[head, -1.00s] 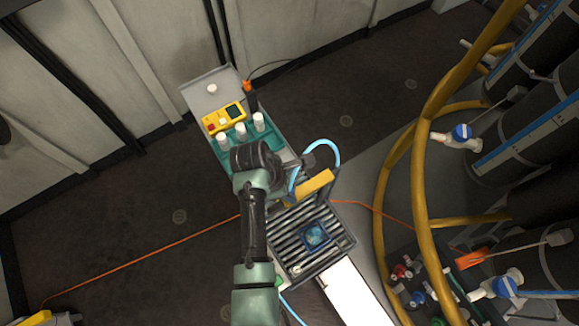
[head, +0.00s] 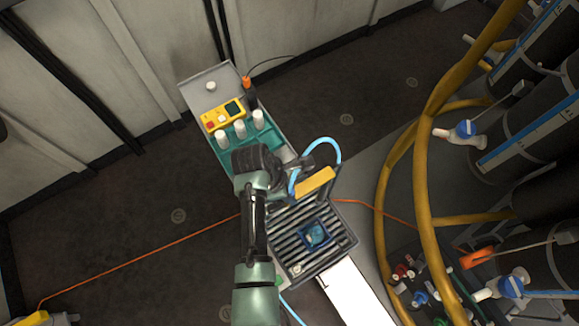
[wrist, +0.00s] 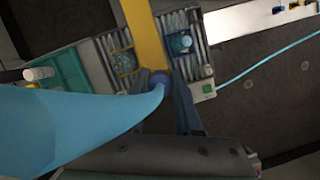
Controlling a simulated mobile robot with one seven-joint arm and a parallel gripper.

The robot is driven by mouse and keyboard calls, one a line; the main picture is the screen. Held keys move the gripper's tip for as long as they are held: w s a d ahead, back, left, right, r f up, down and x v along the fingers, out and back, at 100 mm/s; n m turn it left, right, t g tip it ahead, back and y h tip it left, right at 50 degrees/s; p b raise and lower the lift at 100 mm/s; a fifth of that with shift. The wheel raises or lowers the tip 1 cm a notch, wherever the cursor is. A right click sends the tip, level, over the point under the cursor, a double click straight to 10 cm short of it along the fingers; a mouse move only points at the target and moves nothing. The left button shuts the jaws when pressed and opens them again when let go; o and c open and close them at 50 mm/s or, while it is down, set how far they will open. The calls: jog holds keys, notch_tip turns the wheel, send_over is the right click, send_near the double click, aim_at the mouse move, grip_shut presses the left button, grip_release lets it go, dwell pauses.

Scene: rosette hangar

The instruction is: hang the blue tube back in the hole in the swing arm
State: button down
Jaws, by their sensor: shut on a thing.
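The blue tube (head: 325,143) arches up beside my gripper (head: 309,166) in the head view. In the wrist view the tube (wrist: 75,122) fills the left foreground, and its rounded dark blue part sits between my fingers (wrist: 160,88). My gripper is shut on it. The yellow swing arm (head: 314,183) lies just below the gripper in the head view, above a slatted grey unit. In the wrist view the swing arm (wrist: 147,40) runs up from behind the tube. The hole in it is not visible; the tube and gripper may hide it.
The slatted unit (head: 284,232) holds a blue square cup (head: 315,235). A teal tray (head: 268,148) with several white-capped bottles and a yellow meter (head: 222,116) stands upper left. Yellow curved rails (head: 420,190) and dark cylinders stand at right. An orange cable crosses the open floor at left.

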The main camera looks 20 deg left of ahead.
jog(key=shift+f, duration=0.3)
grip_release()
dwell(0.6)
jog(key=shift+r+p, duration=3)
jog(key=shift+p, duration=0.4)
